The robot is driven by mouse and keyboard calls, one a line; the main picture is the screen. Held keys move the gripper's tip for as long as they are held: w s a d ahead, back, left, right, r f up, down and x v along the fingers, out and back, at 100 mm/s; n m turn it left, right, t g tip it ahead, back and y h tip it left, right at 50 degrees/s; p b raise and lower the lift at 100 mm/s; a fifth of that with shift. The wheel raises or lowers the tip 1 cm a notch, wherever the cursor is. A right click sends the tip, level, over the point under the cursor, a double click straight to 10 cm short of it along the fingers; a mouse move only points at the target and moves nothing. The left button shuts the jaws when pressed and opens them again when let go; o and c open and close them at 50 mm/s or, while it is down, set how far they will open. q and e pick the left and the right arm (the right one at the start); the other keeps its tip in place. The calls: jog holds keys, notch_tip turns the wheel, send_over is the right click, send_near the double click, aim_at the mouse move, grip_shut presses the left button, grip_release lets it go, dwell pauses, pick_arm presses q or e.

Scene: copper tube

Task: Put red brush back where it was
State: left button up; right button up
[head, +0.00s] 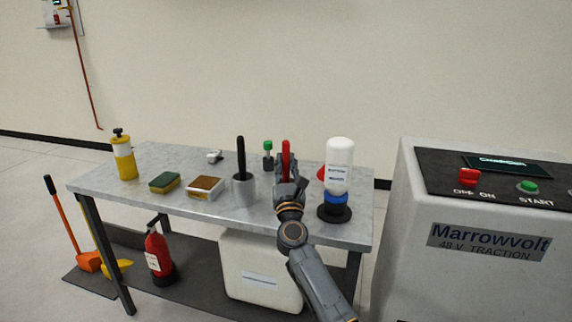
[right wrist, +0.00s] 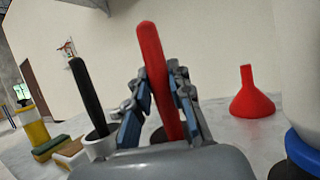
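The red brush (head: 286,152) shows as an upright red handle over the right half of the table. My right gripper (head: 287,172) is around it, and in the right wrist view its two fingers close on the red handle (right wrist: 154,70), which leans slightly there. The brush's lower end is hidden behind the gripper. A light grey cup (head: 244,192) stands just left of the gripper with a black handle (head: 241,158) upright in it; the cup also shows in the right wrist view (right wrist: 98,146). My left gripper is not in view.
On the table (head: 160,200) are a yellow bottle (head: 124,160), a sponge (head: 164,183), a brown-topped block (head: 206,187) and a green-topped item (head: 268,155). A red funnel (right wrist: 250,100) and white bottle (head: 339,165) stand right of the gripper. A grey machine (head: 400,250) is further right.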

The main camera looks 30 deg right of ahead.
jog(key=shift+o, duration=1.3)
jog(key=shift+r, duration=0.2)
